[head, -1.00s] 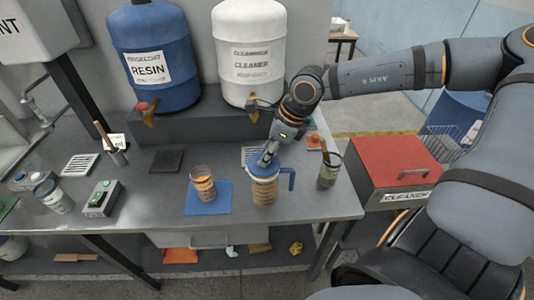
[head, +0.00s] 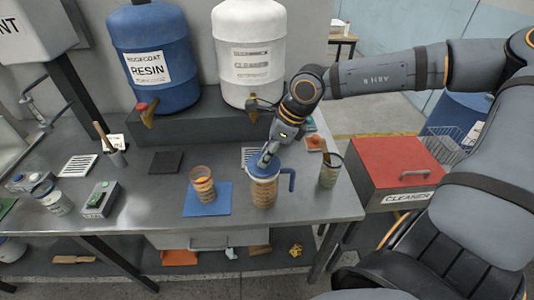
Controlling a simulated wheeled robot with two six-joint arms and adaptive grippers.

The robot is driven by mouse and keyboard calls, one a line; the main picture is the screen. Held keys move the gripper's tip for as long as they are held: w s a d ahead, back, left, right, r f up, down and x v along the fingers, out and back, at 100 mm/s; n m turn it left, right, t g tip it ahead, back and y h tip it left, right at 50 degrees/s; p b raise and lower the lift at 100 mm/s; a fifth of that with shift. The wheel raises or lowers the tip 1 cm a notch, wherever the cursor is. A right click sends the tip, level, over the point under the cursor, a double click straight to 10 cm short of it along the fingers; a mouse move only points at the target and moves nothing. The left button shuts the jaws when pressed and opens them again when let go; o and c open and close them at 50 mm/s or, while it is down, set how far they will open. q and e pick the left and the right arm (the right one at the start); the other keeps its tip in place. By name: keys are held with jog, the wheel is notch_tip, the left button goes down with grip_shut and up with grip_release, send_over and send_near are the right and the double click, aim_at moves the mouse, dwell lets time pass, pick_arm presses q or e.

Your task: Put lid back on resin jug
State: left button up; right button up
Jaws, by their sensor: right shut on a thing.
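The resin jug (head: 263,194) stands upright on the grey bench, clear-sided with amber content and a blue handle on its right. My right gripper (head: 267,157) points down from above and is shut on the lid. Its fingertips partly hide the lid's middle. My left gripper is not in view.
A cup with amber content (head: 203,188) stands on a blue mat (head: 221,208) left of the jug. A container with a stick (head: 330,170) stands to the right. Blue resin (head: 150,90) and white cleaner (head: 250,85) drums stand behind. A red-lidded bin (head: 395,160) is beyond the bench's right end.

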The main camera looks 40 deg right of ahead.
jog(key=shift+f+b, duration=0.15)
jog(key=shift+b, duration=0.7)
dwell(0.7)
dwell(0.3)
jog(key=o, duration=1.1)
jog(key=o, duration=0.5)
jog(key=shift+c, duration=0.2)
jog(key=shift+r+p, duration=2.45)
jog(key=shift+r, duration=1.1)
